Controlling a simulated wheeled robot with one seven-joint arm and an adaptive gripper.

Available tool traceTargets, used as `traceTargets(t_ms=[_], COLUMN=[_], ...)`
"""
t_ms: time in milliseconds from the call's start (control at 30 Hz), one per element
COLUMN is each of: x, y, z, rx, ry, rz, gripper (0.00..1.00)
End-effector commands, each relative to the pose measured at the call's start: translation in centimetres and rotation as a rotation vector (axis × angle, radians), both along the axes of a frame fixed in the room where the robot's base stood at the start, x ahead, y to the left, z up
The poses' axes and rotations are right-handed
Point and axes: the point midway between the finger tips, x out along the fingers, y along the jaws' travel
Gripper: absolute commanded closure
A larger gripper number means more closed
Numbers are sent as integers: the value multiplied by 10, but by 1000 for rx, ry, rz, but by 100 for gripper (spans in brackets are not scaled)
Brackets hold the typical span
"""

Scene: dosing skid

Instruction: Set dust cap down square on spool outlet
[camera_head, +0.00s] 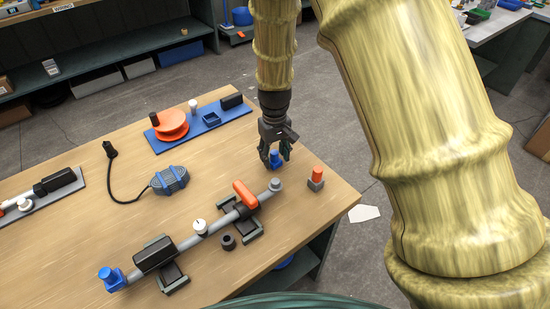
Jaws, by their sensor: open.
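A grey pipe spool (219,222) lies diagonally along the bench, with an orange lever, a white knob and a black body along it. A round grey end (276,184), which looks like the outlet, is at its right. A blue cap (275,158), which looks like the dust cap, shows just beyond that end, apart from it in the picture. My gripper (277,159) points down with its jaws open, the fingers around or just behind the blue cap. I cannot tell whether they touch it or whether it rests on the bench.
A blue fitting (110,277) is at the spool's left end. A black ring (228,242) lies beside the spool. A blue tray (200,126) with an orange reel and a cabled blue box (170,180) lie behind.

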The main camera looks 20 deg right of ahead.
Motion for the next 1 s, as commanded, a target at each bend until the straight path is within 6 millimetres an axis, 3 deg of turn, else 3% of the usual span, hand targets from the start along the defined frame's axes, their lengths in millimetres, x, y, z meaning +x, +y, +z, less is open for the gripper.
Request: traceTargets(t_ms=[167, 400, 433, 767, 1000], x=[0, 0, 0, 0, 0], y=[0, 0, 0, 0, 0], z=[0, 0, 0, 0, 15], rx=[0, 0, 0, 0, 0], ry=[0, 0, 0, 0, 0], rz=[0, 0, 0, 0, 1], gripper=[52, 94, 96, 96, 96])
